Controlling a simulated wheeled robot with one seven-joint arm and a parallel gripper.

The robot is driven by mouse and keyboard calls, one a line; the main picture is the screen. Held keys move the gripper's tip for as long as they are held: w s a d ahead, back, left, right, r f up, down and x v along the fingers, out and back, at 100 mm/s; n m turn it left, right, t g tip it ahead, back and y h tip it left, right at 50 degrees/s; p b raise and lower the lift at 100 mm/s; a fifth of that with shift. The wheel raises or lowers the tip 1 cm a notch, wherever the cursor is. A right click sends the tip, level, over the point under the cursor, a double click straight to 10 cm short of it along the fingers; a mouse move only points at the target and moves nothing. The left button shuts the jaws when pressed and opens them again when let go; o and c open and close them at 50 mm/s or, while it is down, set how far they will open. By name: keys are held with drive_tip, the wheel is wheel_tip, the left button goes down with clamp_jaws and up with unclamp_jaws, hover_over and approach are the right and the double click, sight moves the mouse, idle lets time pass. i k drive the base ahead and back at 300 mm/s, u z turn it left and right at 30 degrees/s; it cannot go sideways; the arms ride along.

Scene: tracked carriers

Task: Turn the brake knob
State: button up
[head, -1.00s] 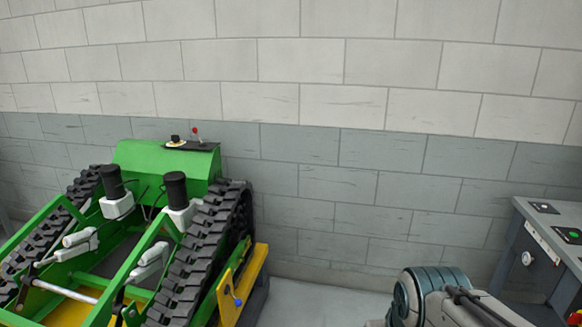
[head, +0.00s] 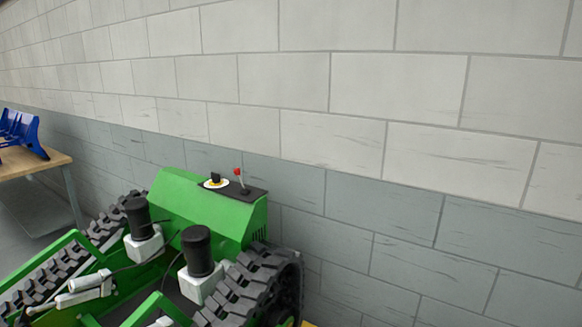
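A black knob (head: 215,178) on a round yellow-and-white base sits on a dark panel (head: 232,192) on top of the green housing (head: 180,205) of a tracked carrier. It is the likely brake knob, but no label can be read. A small lever with a red tip (head: 238,171) stands upright on the same panel, right of the knob. My gripper does not show in the head view.
The carrier has black rubber tracks (head: 262,285) on both sides and two black-topped cylinders (head: 196,248) in front of the housing. A block wall (head: 400,150) stands close behind. A wooden table (head: 45,162) with a blue object (head: 22,130) is at the far left.

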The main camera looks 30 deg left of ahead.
sight(216, 177)
drive_tip(key=u, duration=0.25)
drive_tip(key=i, duration=1.5)
drive_tip(key=u, duration=1.6)
drive_tip(key=i, duration=0.9)
drive_tip(key=u, duration=0.85)
